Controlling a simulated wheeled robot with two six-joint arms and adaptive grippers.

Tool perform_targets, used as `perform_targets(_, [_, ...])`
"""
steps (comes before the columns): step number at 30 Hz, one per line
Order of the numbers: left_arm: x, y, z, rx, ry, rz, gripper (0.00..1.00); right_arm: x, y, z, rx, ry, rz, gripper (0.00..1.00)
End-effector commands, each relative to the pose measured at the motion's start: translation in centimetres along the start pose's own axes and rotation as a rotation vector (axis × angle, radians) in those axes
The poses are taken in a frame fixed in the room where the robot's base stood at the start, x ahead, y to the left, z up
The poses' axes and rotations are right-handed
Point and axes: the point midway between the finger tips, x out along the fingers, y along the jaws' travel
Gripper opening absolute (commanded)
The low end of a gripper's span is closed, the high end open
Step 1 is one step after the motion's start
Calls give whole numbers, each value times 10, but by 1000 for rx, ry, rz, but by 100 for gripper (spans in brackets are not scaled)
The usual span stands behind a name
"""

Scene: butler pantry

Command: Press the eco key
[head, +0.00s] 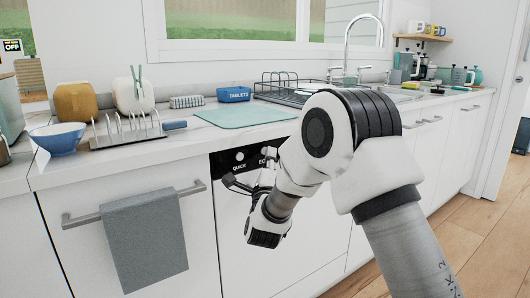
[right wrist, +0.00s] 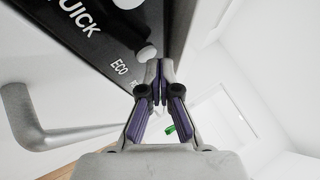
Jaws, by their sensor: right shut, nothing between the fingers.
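The black control strip (head: 222,164) is on the white front under the counter, with "QUICK" and part of "EC" readable in the head view. In the right wrist view, the strip (right wrist: 60,40) carries a white "ECO" label (right wrist: 119,67) and a round pale key (right wrist: 147,53) beside it. My right gripper (head: 229,181) is shut and empty in front of the strip. In the right wrist view its fingertips (right wrist: 158,66) are close to that key; I cannot tell if they touch. My arm hides part of the strip in the head view. My left gripper is not in view.
A bar handle (head: 135,205) with a grey towel (head: 146,240) is to the left. The counter above holds a dish rack (head: 128,136), a teal mat (head: 245,115) and a blue "TABLETS" box (head: 234,94). Wooden floor (head: 480,235) is open at right.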

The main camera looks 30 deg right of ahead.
Motion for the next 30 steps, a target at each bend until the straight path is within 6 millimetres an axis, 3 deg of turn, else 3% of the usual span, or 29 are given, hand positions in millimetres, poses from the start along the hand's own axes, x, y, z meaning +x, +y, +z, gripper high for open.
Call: perform_targets(30, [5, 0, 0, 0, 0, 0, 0, 3, 3, 2, 0, 0, -1, 0])
